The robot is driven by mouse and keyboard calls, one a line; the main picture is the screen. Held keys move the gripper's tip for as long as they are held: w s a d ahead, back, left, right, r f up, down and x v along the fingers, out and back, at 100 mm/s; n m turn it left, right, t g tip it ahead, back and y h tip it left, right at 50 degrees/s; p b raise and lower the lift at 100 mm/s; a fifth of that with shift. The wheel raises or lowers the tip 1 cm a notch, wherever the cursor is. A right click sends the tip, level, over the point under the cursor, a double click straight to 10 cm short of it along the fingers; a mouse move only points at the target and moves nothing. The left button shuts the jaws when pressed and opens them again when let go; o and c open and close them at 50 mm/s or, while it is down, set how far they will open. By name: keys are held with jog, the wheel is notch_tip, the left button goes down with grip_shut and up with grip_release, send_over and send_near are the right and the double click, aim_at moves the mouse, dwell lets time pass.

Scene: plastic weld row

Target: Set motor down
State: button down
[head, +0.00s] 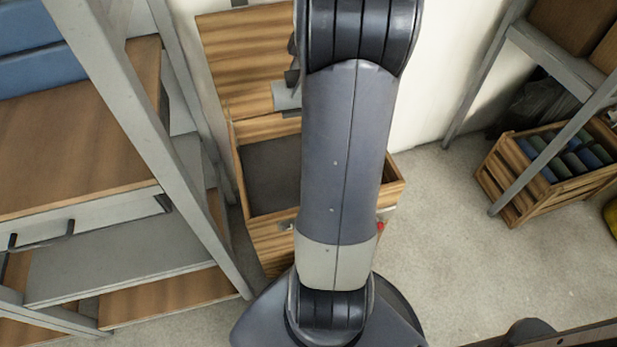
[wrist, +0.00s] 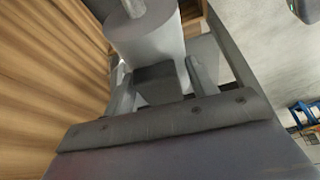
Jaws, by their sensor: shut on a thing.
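The motor (wrist: 150,38) shows in the wrist view as a pale grey cylinder with a thin shaft on its end and a darker block (wrist: 158,84) on its near side. My gripper (wrist: 160,82) is shut on the motor at this block, one finger on each side. In the head view my arm hides most of the gripper and motor. A small grey piece (head: 287,97) shows left of the arm; I cannot tell whether it is part of the motor. Behind the arm stands a wooden box or drawer (head: 242,180) with a dark, empty-looking inside, partly hidden.
A grey metal rack (head: 140,100) with wooden shelves and blue bins (head: 35,65) stands close on the left. A wooden crate (head: 510,190) with several rolled items sits at the right, beside another rack (head: 500,110). The concrete floor (head: 440,230) between is clear.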

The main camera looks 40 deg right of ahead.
jog(key=shift+n, duration=0.5)
jog(key=shift+w+a+f+b, duration=0.65)
jog(key=shift+f+b, duration=1.85)
jog(key=shift+f, duration=3.45)
jog(key=shift+w+a+f+b, duration=0.15)
jog(key=shift+w+f+b, duration=0.85)
jog(key=shift+f+b, duration=3.2)
jog(key=shift+w+a+f+b, duration=0.4)
jog(key=shift+w+f+b, duration=0.4)
jog(key=shift+f, duration=6.9)
jog(key=shift+f, duration=0.15)
jog(key=c, duration=0.5)
grip_release()
jog(key=shift+r, duration=0.2)
jog(key=p+v, duration=0.2)
jog(key=v, duration=0.4)
jog(key=p+v, duration=0.2)
jog(key=v, duration=0.3)
jog(key=shift+w+d+r, duration=0.1)
jog(key=shift+d+r, duration=0.1)
jog(key=shift+r, duration=0.2)
